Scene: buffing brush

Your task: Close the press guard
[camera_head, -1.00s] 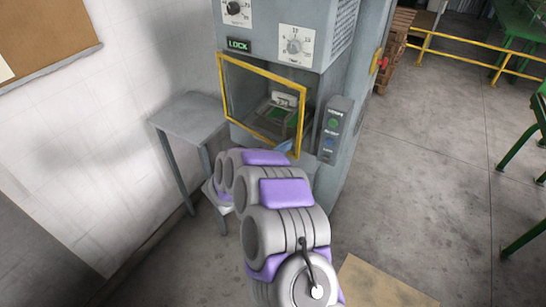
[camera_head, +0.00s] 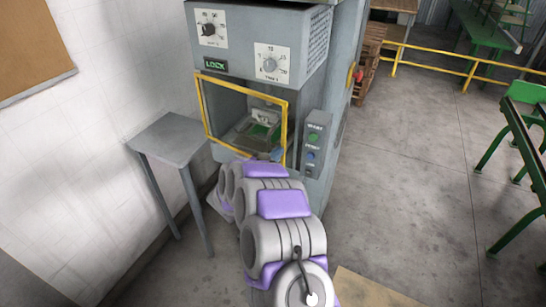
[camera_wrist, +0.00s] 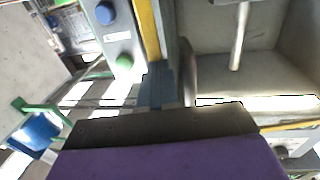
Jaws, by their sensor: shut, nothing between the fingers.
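The press guard (camera_head: 245,87) is a yellow-edged frame at the front of the grey press (camera_head: 262,28) in the head view. Its top bar slopes down to the right, and the press's inside shows through it. My gripper (camera_head: 276,154) is shut and empty at the frame's lower right corner, partly hidden behind my arm. In the wrist view, the gripper's blue fingers (camera_wrist: 160,85) lie close beside a yellow bar (camera_wrist: 147,28) of the guard. I cannot tell whether they touch it, or how far the guard stands from the opening.
A control box (camera_head: 313,142) with green and blue buttons is just right of the guard. A green LOCK sign (camera_head: 215,66) is above it. A small grey table (camera_head: 172,138) stands at the left by the wall. The floor (camera_head: 405,190) to the right is clear.

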